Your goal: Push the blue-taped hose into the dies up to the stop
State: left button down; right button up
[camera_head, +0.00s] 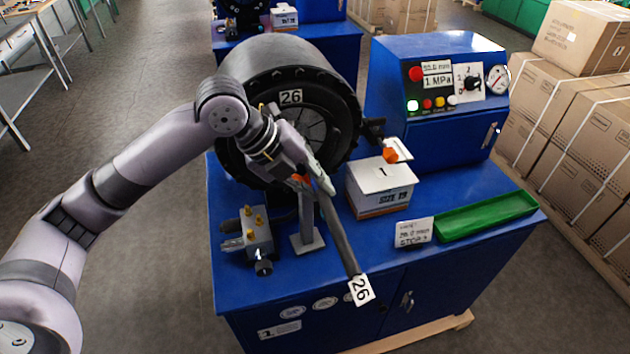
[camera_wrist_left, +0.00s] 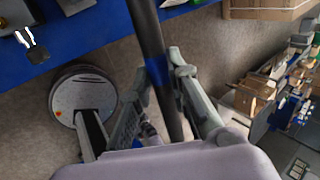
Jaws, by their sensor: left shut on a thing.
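The dark hose (camera_head: 340,238) slants down toward the front edge of the bench, with a white "26" tag (camera_head: 361,290) near its lower end. My left gripper (camera_head: 314,178) is shut on the hose in front of the crimper's round black head (camera_head: 345,110), which is marked 26. The dies (camera_head: 312,130) are partly covered by my gripper and arm. The hose's far end is hidden, so I cannot tell whether it is in the dies. My right gripper is not in view.
A stand (camera_head: 307,240) is close to the hose. A valve block (camera_head: 255,236), a white-topped box (camera_head: 380,188), a note card (camera_head: 413,232) and a green tray (camera_head: 487,215) are on the blue bench (camera_head: 290,290). The control cabinet (camera_head: 440,95) stands behind.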

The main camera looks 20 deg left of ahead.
pick_arm(q)
jog(key=w+a+f+b, duration=0.2)
jog(key=w+a+f, duration=0.2)
jog(key=w+f, duration=0.2)
jog(key=shift+w, duration=0.2)
dwell(0.7)
jog(key=shift+a, duration=0.15)
jog(key=shift+f, duration=0.4)
dwell(0.5)
jog(key=c, duration=1.4)
grip_release()
jog(key=shift+c, duration=0.2)
jog(key=shift+o, duration=0.5)
jog(key=shift+s+f, duration=0.1)
